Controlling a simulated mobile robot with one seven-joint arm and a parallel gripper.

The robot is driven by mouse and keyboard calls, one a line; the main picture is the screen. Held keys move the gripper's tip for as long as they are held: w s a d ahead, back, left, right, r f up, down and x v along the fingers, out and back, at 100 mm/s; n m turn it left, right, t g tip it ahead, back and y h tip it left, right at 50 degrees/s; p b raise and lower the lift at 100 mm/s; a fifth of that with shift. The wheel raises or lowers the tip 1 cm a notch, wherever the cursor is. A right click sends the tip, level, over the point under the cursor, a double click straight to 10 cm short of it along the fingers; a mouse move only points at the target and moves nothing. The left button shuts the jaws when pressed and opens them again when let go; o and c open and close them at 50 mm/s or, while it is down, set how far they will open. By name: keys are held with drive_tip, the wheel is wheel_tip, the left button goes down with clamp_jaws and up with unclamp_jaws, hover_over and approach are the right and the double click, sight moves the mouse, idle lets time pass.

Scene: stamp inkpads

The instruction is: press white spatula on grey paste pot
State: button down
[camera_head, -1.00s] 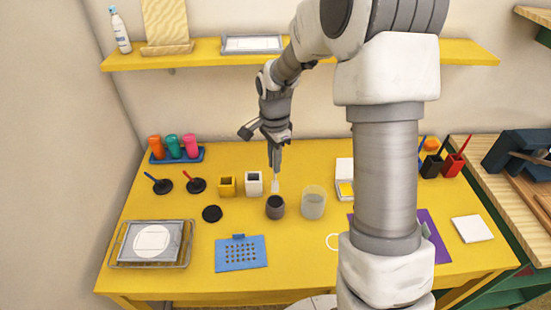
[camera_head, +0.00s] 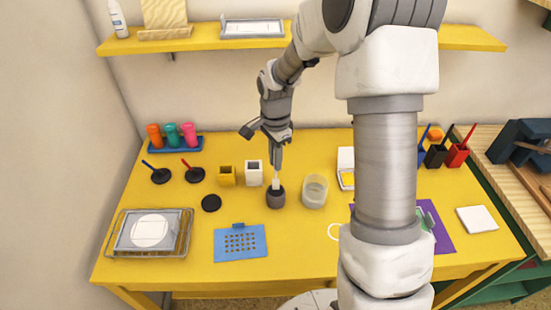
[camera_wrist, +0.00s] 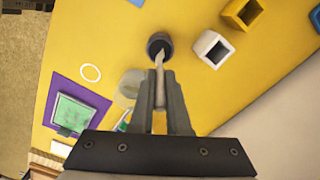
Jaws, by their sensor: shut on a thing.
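The grey paste pot (camera_head: 275,200) stands on the yellow table, and its dark open mouth (camera_wrist: 159,42) faces up in the wrist view. My gripper (camera_head: 276,168) is above the pot, pointing down. In the wrist view my gripper (camera_wrist: 160,80) is shut on the white spatula (camera_wrist: 159,60), whose tip reaches over the pot's mouth. In the head view the spatula (camera_head: 276,181) hangs down at the pot's rim. I cannot tell whether the tip touches the paste.
A clear cup (camera_head: 314,190) stands close to the pot's right. A white square cup (camera_head: 253,172) and a yellow one (camera_head: 226,176) stand to the left. A black round lid (camera_head: 211,203) lies at the left. A blue perforated plate (camera_head: 240,243) lies in front.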

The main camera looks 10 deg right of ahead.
drive_tip(key=shift+f+b, duration=0.5)
drive_tip(key=shift+f, duration=0.1)
idle(1.6)
drive_tip(key=shift+r+p, duration=2.4)
drive_tip(key=shift+r, duration=1.2)
drive_tip(key=shift+s+f, duration=0.1)
